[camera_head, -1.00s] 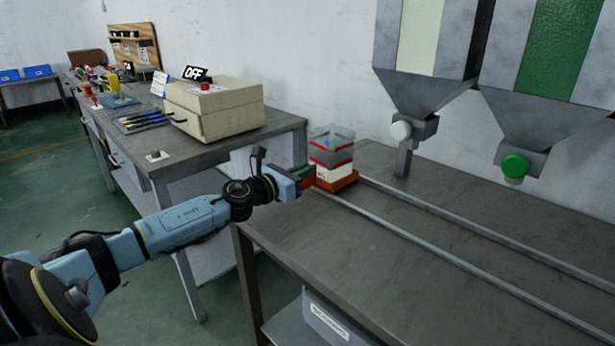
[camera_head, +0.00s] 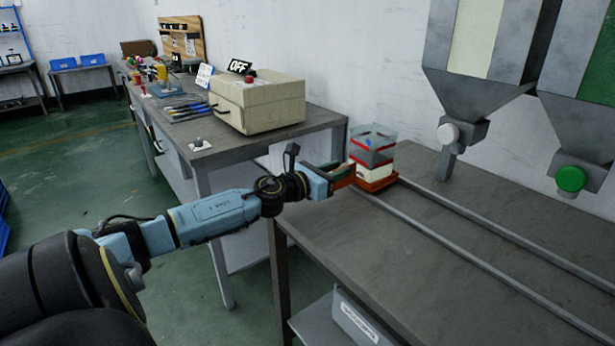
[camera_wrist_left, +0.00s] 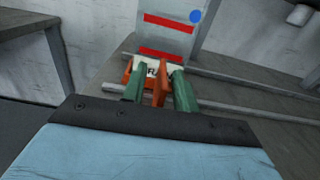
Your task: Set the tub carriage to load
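The tub carriage (camera_head: 378,184) is an orange-red base on the rails, at their far left end in the head view. On it stands a clear tub (camera_head: 372,150) with red bands and a pale lower part; the wrist view shows the tub (camera_wrist_left: 168,35) too. An orange handle (camera_wrist_left: 160,86) points from the carriage toward my wrist. The green fingers of my left gripper (camera_wrist_left: 160,92) stand on either side of this handle, with a narrow gap visible, so they look open around it. In the head view my left gripper (camera_head: 343,173) is at the carriage's left side. My right gripper is out of view.
Two rails (camera_head: 480,235) run from the carriage toward the right front over the grey table (camera_head: 440,260). Two hoppers hang above, one with a white knob (camera_head: 448,133), one with a green knob (camera_head: 570,179).

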